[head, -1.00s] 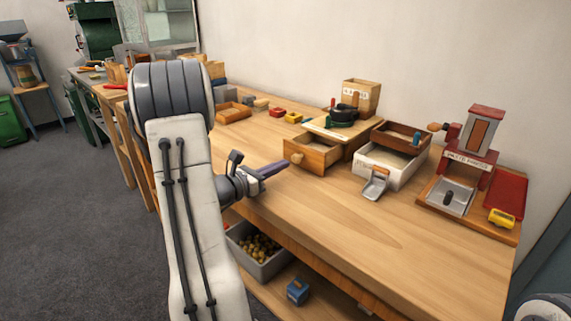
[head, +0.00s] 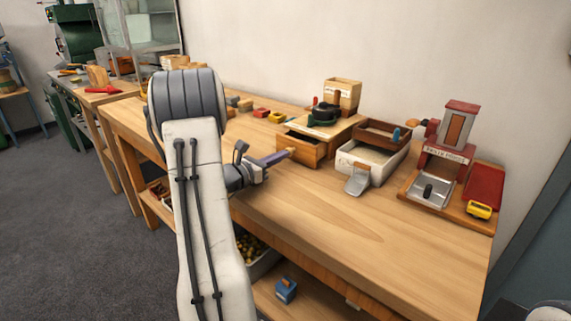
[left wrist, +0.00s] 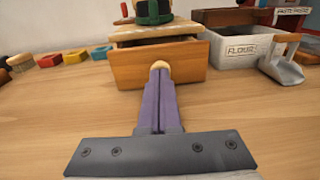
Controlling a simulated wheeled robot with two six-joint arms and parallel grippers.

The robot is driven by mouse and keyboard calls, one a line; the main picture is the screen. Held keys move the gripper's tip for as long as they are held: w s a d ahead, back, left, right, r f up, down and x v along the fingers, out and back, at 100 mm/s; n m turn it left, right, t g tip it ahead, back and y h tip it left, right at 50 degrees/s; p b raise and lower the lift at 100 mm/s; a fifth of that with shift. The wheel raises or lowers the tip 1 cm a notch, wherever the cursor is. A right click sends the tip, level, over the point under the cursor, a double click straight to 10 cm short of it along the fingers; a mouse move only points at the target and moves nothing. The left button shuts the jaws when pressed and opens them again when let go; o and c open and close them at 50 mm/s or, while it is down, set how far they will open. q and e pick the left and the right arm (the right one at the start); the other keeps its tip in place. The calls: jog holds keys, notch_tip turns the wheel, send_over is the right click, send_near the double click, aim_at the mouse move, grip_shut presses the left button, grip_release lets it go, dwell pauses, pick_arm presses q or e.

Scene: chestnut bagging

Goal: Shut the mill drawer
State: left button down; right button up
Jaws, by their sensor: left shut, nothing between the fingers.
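The wooden mill (head: 335,125) stands near the back of the bench, with a green and dark round top part. Its drawer (head: 299,151) stands partly out, with a narrow dark gap behind the front board. The drawer front (left wrist: 190,65) fills the upper middle of the left wrist view. My left gripper (head: 283,155) is shut and empty, its purple fingers pointing at the drawer front. In the left wrist view the fingertips (left wrist: 160,72) are at the round pale knob (left wrist: 161,65), seemingly touching it. My right gripper is not in view.
Right of the drawer stands a white flour box (left wrist: 235,50) with a metal scoop (head: 358,180). A red-topped press (head: 450,150) and a yellow toy-like block (head: 479,211) are farther right. Small coloured boxes (left wrist: 75,56) lie left of the mill. The bench front (head: 330,225) is clear.

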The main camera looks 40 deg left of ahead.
aim_at(287, 149)
pick_arm(q)
jog(key=w+b, duration=0.1)
jog(key=w, duration=0.5)
jog(key=shift+w, duration=0.25)
jog(key=shift+w+r, duration=0.15)
jog(key=shift+r, duration=0.05)
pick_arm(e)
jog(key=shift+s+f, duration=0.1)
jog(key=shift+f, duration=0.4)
pick_arm(q)
jog(key=shift+s+d+f, duration=0.1)
jog(key=shift+s, duration=0.2)
jog(key=s, duration=0.3)
jog(key=shift+b, duration=0.3)
jog(key=s, duration=0.1)
jog(key=s+a, duration=0.1)
jog(key=s, duration=0.3)
jog(key=shift+a, duration=0.25)
jog(key=s, duration=0.6)
jog(key=shift+d, duration=0.3)
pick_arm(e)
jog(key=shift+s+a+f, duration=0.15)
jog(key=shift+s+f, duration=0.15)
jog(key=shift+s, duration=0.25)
